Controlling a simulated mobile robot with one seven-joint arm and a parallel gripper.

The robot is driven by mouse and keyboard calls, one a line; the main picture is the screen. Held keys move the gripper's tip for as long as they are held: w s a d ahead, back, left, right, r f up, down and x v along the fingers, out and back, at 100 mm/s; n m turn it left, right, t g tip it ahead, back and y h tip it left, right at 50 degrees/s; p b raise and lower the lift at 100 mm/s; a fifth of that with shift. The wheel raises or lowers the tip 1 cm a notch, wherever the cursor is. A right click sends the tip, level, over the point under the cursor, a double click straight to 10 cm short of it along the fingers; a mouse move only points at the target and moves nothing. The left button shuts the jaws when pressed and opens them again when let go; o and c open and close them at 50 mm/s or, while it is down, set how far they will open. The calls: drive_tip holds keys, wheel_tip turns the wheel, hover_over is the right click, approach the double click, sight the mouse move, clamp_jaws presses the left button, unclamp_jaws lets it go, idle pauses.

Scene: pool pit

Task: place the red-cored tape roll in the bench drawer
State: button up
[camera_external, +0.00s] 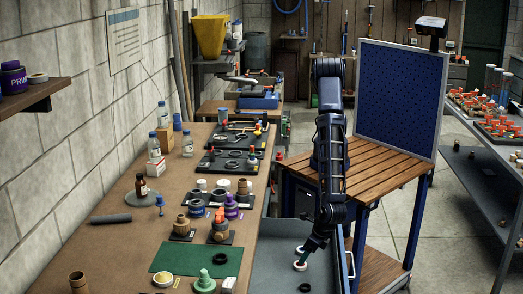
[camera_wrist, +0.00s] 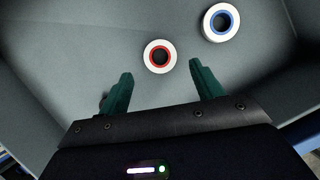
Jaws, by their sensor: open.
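The red-cored tape roll (camera_wrist: 159,56) is white with a red inner ring. It lies flat on the grey floor of the open bench drawer (camera_external: 283,261). In the external view a white roll with a reddish core (camera_external: 300,265) shows right under my gripper (camera_external: 306,254). In the wrist view my gripper (camera_wrist: 158,80) is open, its two green fingers apart, with the roll just beyond and between the fingertips. Nothing is between the fingers.
A white roll with a blue core (camera_wrist: 221,22) lies to the right of the red-cored one. A dark ring (camera_external: 304,287) lies in the drawer near the front. The workbench (camera_external: 130,240) on the left is crowded; a slatted wooden table (camera_external: 385,160) stands behind.

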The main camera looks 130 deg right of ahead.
drive_tip(key=v, duration=0.7)
drive_tip(key=s+d+r+m+y, duration=0.15)
drive_tip(key=d+r+m, duration=0.25)
drive_tip(key=d+r, duration=0.55)
drive_tip(key=s+d+r+m, duration=0.2)
drive_tip(key=d+r+m, duration=0.1)
drive_tip(key=d+r, duration=0.6)
drive_tip(key=s+d+r+m, duration=0.2)
drive_tip(key=d+r+m, duration=0.2)
drive_tip(key=d+r, duration=0.55)
drive_tip(key=s+d+r+m+t+y, duration=0.1)
drive_tip(key=s+d+r+m, duration=0.2)
drive_tip(key=s, duration=0.5)
drive_tip(key=s+d+r+m+t, duration=0.1)
drive_tip(key=s+d+r+m, duration=0.2)
drive_tip(key=s+d, duration=0.3)
drive_tip(key=s+d+r+m+y, duration=0.1)
drive_tip(key=s+d+r+m, duration=0.2)
drive_tip(key=s, duration=0.7)
drive_tip(key=d+m, duration=0.2)
drive_tip(key=shift+s+r+m+t+y, duration=0.2)
drive_tip(key=shift+m+t+y, duration=0.1)
drive_tip(key=shift+t+y, duration=0.1)
